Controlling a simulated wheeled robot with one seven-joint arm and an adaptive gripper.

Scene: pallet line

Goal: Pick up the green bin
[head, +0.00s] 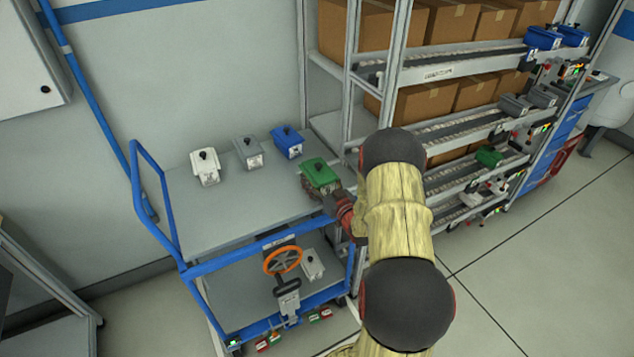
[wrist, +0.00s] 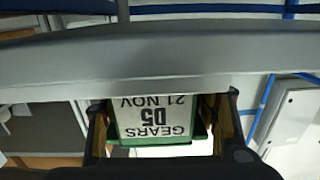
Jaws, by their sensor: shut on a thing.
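A wide grey edge crosses that view and hides part of the bin.
A blue bin (head: 287,141), a grey bin (head: 248,153) and a white bin (head: 205,166) stand on the cart top (head: 200,215). A rack (head: 450,72) with cartons and more bins stands behind right. The cart has a blue handle (head: 160,190) at left.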

